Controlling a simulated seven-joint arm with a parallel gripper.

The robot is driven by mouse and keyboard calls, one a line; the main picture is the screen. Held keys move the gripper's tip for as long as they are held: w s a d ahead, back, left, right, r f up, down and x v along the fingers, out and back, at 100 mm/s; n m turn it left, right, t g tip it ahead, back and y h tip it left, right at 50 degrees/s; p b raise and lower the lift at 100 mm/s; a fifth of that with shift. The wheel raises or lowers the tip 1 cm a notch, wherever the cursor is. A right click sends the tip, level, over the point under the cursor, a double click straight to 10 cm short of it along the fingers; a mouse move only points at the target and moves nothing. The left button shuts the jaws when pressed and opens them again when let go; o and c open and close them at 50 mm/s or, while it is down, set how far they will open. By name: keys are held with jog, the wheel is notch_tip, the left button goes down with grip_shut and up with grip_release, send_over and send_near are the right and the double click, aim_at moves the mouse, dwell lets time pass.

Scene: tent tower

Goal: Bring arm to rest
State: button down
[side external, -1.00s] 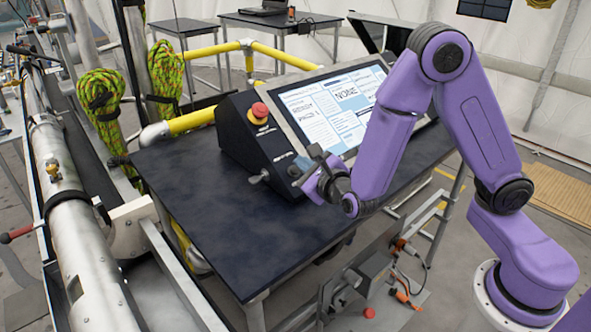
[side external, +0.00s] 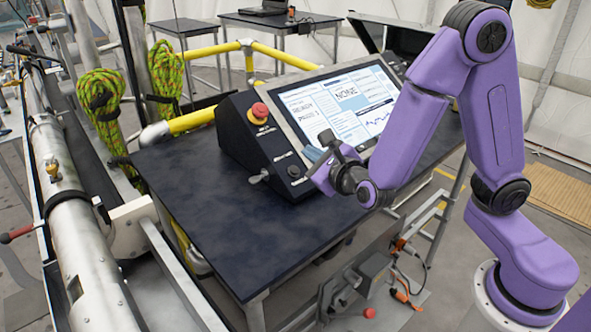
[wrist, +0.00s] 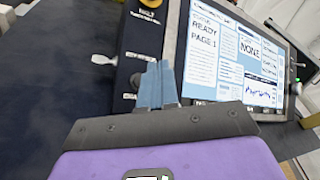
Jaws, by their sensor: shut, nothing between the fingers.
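My gripper (side external: 318,149) is in front of the lower part of the console's screen, above the dark table. Its blue-grey fingers are together with nothing between them. In the wrist view my gripper (wrist: 157,80) also shows shut, its fingers pointing at the console. The purple arm is bent, with its elbow raised at the upper right of the side view. I cannot tell the exact gap between the fingers and the console.
The console (side external: 240,148) has a lit screen (side external: 340,100), a red emergency button (side external: 259,111) and a side lever (side external: 258,178). It stands on a dark table (side external: 225,235), whose front left is clear. Yellow rails (side external: 195,121), rope bundles (side external: 100,92) and a metal cylinder (side external: 85,245) lie left.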

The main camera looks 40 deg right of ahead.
jog(key=s+a+f+n+g+y, duration=0.2)
jog(key=s+a+n+g+y, duration=0.2)
jog(key=a+n+y, duration=0.6)
jog(key=s+a+n+g, duration=0.2)
jog(key=s+n+g, duration=0.5)
jog(key=s+n, duration=0.55)
jog(key=s+d+n+g+h, duration=0.2)
jog(key=s+d+n, duration=0.3)
jog(key=n, duration=0.6)
jog(key=s+d+n+g+h, duration=0.2)
jog(key=s+d+n+h, duration=0.2)
jog(key=d+n, duration=0.6)
jog(key=shift+s+n, duration=0.45)
jog(key=shift+s, duration=0.7)
